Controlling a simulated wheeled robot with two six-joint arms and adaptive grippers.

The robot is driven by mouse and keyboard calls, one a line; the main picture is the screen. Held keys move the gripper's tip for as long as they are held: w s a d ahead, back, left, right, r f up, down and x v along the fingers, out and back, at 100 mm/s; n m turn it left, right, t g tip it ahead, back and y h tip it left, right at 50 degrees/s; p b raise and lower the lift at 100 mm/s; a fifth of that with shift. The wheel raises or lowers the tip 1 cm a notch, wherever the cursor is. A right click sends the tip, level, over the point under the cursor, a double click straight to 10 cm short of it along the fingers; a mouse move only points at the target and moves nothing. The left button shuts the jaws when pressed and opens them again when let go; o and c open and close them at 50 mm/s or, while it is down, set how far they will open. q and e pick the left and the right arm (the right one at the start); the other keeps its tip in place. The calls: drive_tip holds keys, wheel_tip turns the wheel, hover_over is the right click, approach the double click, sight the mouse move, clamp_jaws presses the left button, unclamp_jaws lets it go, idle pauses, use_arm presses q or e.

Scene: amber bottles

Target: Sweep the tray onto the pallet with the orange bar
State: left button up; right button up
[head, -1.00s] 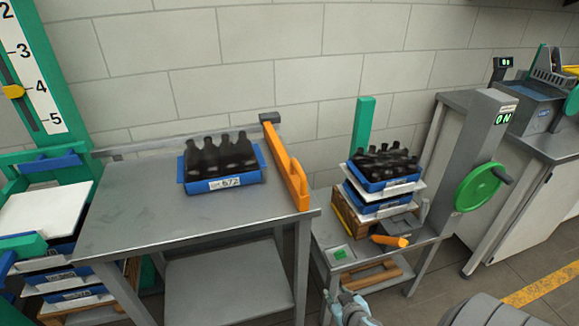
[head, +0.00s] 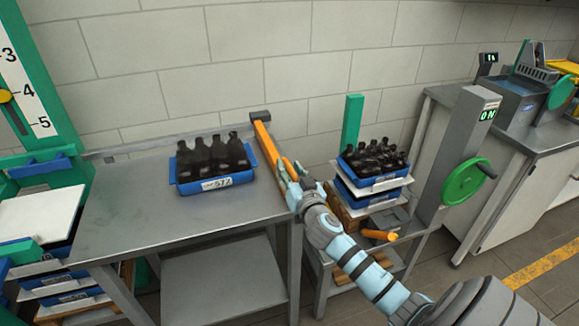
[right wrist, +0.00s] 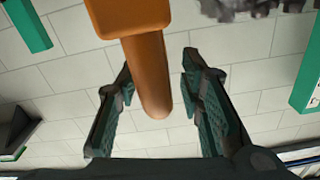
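A blue tray (head: 242,178) of dark bottles, with a white label, sits on the back of the grey table (head: 150,218). The orange bar (head: 266,146) lies along the table's right edge, apart from the tray. My right gripper (head: 288,178) is at the bar's near end. In the right wrist view the gripper (right wrist: 158,65) is open, with the bar's rounded orange end (right wrist: 152,85) between its fingers and gaps visible on both sides. My left gripper is not in view.
Right of the table, a stack of blue trays (head: 358,192) on white boards stands beside a green post (head: 352,122). An orange handle (head: 379,235) and green handwheel (head: 465,182) are nearby. The table between tray and left edge is clear.

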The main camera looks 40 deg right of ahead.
drive_tip(key=shift+w+d, duration=0.2)
drive_tip(key=shift+w, duration=0.2)
clamp_jaws()
